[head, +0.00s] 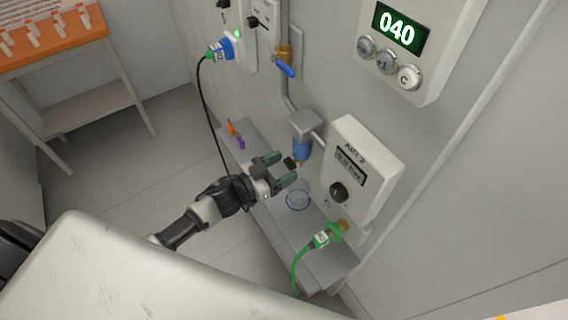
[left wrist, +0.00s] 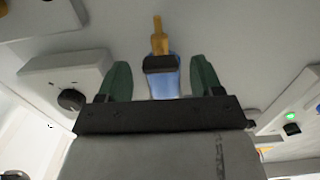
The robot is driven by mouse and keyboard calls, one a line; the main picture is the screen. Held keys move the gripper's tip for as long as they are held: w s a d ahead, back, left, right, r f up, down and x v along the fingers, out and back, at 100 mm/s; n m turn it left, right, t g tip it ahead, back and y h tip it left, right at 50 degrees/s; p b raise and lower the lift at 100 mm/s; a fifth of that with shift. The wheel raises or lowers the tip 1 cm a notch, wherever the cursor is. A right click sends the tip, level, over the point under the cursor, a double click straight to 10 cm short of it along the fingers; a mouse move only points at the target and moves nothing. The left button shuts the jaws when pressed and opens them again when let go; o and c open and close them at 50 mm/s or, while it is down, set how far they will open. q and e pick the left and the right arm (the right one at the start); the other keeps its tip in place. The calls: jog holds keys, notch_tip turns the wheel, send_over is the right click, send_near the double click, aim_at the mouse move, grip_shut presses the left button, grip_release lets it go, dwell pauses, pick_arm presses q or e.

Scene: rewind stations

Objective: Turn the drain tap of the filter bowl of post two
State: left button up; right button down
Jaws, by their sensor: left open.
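The filter bowl (head: 302,150) is blue and hangs under a grey block on the wall panel, left of the AIR 2 box. Its drain tap is at the bottom, with a brass stem (left wrist: 157,38) and a black lever (left wrist: 160,64). My left gripper (head: 287,167) is open, with its green fingers towards the tap. In the left wrist view, the lever lies between the two finger directions, with a gap on each side; I cannot tell how deep it sits between them. My right gripper is not in view.
The AIR 2 box (head: 366,168) with its black knob is close on the right. A clear cup (head: 298,196) stands on the grey ledge (head: 326,262) below the bowl. A green hose plug (head: 323,238), a blue valve lever (head: 286,70) and a black cable are nearby.

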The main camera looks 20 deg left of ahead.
pick_arm(q)
jog(key=shift+w+d, duration=0.25)
jog(key=shift+w, duration=0.05)
jog(key=shift+c, duration=0.5)
jog(key=c, duration=0.8)
